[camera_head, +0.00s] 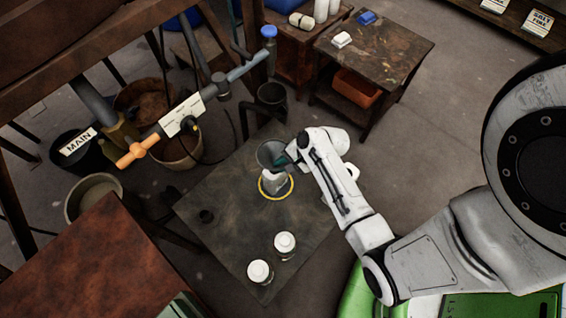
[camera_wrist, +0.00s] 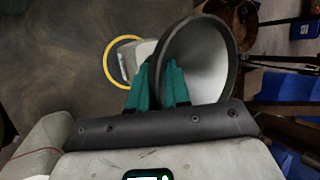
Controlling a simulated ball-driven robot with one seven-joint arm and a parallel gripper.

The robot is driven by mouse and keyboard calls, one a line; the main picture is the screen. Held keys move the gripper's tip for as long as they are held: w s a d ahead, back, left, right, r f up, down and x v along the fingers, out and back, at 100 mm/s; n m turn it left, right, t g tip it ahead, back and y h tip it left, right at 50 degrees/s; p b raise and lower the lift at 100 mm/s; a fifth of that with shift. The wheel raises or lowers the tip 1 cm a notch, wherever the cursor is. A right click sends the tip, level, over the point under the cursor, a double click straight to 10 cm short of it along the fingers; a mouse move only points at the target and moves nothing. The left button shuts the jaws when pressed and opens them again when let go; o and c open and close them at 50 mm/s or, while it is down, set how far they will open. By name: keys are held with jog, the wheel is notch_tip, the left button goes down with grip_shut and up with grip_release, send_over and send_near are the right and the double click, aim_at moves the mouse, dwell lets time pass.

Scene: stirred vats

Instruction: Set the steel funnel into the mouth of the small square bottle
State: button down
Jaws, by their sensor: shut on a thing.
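The steel funnel (camera_head: 271,153) is a grey cone with a wide round mouth. My gripper (camera_head: 289,158), with teal fingers (camera_wrist: 160,88), is shut on the funnel, which fills the right of the wrist view (camera_wrist: 200,60). The small square bottle (camera_head: 274,183) is pale and stands upright on the dark table inside a yellow ring (camera_head: 277,198). The bottle also shows partly behind the funnel and fingers in the wrist view (camera_wrist: 139,55). The funnel is over or close to the bottle's top. The bottle's mouth and the spout are hidden, so I cannot tell whether they meet.
Two white-topped jars (camera_head: 285,243) (camera_head: 259,271) stand near the table's front corner. Pipework with an orange handle (camera_head: 131,155) stands left. The table's left middle is clear.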

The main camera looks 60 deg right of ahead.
jog(key=shift+f+b, duration=0.5)
jog(key=shift+f, duration=0.7)
dwell(0.6)
jog(key=c, duration=1)
grip_release()
jog(key=v, duration=1)
jog(key=shift+s+r+p, duration=0.25)
jog(key=shift+p, duration=0.2)
